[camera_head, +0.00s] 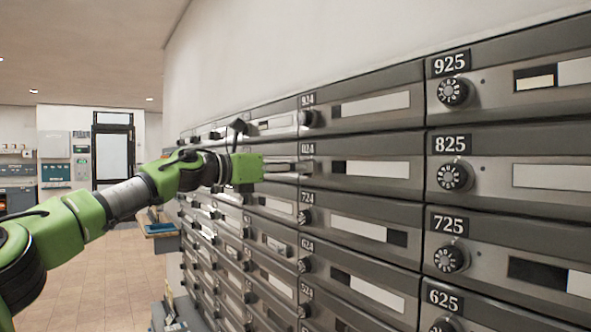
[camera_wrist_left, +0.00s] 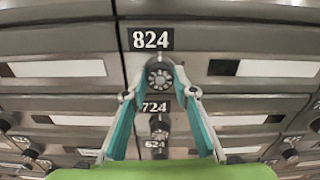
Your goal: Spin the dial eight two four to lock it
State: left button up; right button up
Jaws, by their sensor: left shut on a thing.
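The dial of mailbox 824 (camera_wrist_left: 159,77) is a dark round knob with light marks, just under its black number plate 824 (camera_wrist_left: 151,39) in the left wrist view. My left gripper (camera_wrist_left: 159,88) is shut on this dial, with a fingertip on each side of it. In the head view my left gripper (camera_head: 303,168) reaches in from the left to the mailbox 824 door (camera_head: 372,170). There its fingers hide the dial. My right gripper is not in view.
The dial of 724 (camera_wrist_left: 159,127) sits directly below. Dials of 924 (camera_head: 307,118) and 825 (camera_head: 453,177) are close by. The mailbox wall fills the right side. Open tiled floor (camera_head: 105,270) lies at the left.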

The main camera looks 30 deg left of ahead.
pick_arm(q)
jog(key=shift+f, duration=0.1)
jog(key=o, duration=1.1)
jog(key=shift+s, duration=0.1)
jog(key=shift+v, duration=5.9)
